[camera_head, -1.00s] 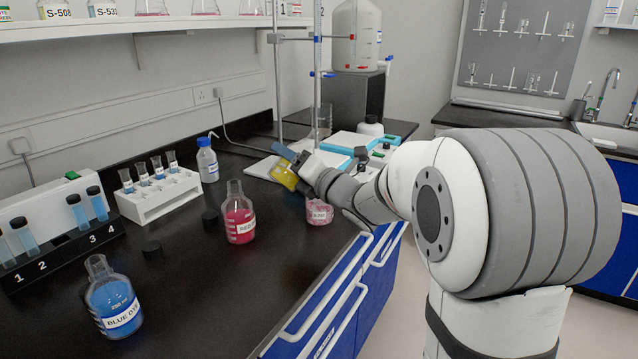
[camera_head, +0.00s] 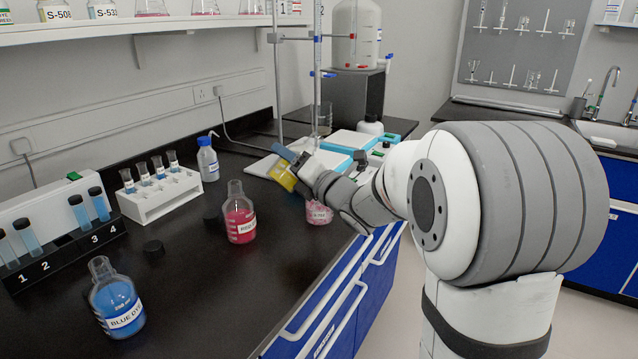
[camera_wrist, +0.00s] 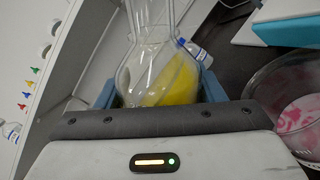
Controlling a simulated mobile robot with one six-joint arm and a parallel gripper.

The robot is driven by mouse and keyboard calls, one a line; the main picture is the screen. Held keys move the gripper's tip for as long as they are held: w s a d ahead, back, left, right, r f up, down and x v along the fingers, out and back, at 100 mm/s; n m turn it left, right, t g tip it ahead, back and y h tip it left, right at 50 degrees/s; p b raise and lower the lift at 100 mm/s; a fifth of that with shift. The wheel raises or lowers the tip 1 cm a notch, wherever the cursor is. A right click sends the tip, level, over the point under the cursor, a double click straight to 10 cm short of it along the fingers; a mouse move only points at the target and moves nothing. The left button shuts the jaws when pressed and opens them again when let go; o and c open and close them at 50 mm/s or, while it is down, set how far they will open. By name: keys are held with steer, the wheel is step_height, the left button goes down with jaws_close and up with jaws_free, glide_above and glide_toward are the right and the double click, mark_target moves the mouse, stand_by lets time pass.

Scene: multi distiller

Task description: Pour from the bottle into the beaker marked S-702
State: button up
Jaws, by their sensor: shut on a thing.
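My gripper (camera_head: 296,163) is shut on a clear glass bottle of yellow liquid (camera_head: 283,176), held above the black bench. In the wrist view the bottle (camera_wrist: 155,70) sits between the two blue-grey fingers. It is tilted, with the yellow liquid slanting to one side, and its mouth is out of frame. A glass beaker with pink liquid or residue (camera_head: 319,213) stands below and beside the gripper, near the bench's front edge. It also shows at the right of the wrist view (camera_wrist: 285,100). Its label is too small to read surely. No stream is visible.
A red dye bottle (camera_head: 239,213) stands left of the beaker, and a blue dye bottle (camera_head: 117,300) nearer me. A white tube rack (camera_head: 160,198), a wash bottle (camera_head: 208,160) and a retort stand (camera_head: 278,75) are behind. Loose black caps lie between.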

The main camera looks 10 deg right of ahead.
steer(key=shift+s+a+f+m+t+p, duration=0.15)
steer(key=shift+m+p, duration=0.5)
steer(key=shift+p, duration=0.45)
steer(key=shift+a+f+m+t+p, duration=0.15)
steer(key=shift+m+p, duration=0.5)
steer(key=shift+p, duration=0.4)
stand_by(1.1)
steer(key=shift+a+r+m+h+p, duration=0.1)
steer(key=shift+r+m+h+p, duration=0.55)
steer(key=shift+p, duration=1.8)
steer(key=shift+f+m+b, duration=0.2)
steer(key=shift+m+b, duration=0.1)
steer(key=shift+m, duration=0.25)
steer(key=shift+s+a+f+m+t+b, duration=0.15)
steer(key=shift+f+m+t+b, duration=0.15)
steer(key=shift+f+m+b, duration=0.9)
stand_by(0.5)
